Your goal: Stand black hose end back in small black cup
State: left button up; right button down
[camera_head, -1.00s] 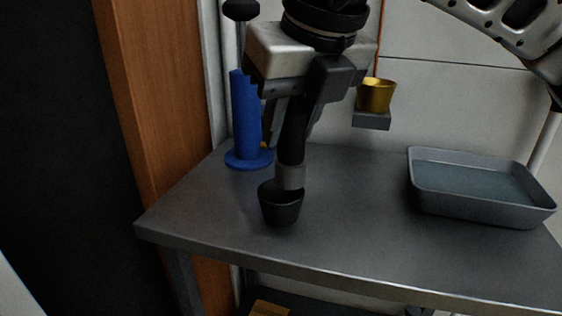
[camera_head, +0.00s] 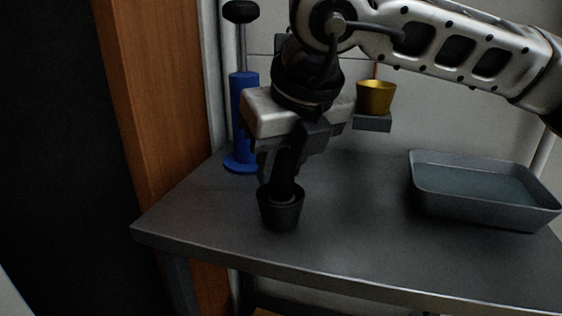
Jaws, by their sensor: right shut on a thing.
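The small black cup (camera_head: 280,215) stands upright on the grey table near its left front. The black hose end (camera_head: 285,175) is upright, with its lower end inside the cup's rim. Whether it touches the cup's bottom is hidden by the cup wall. My right gripper (camera_head: 287,160) comes down from above and is shut on the hose end, just above the cup. My left gripper is not in view.
A blue pump (camera_head: 243,120) with a black knob stands behind on the left. A gold cup (camera_head: 375,97) sits on a small grey ledge (camera_head: 372,122) at the back. A grey tray (camera_head: 480,213) with a bluish inside is at right. The table's middle (camera_head: 350,220) is clear.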

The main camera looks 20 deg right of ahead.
jog(key=c, duration=1.5)
grip_release()
jog(key=shift+f, duration=0.25)
jog(key=o, duration=0.4)
jog(key=shift+r, duration=0.1)
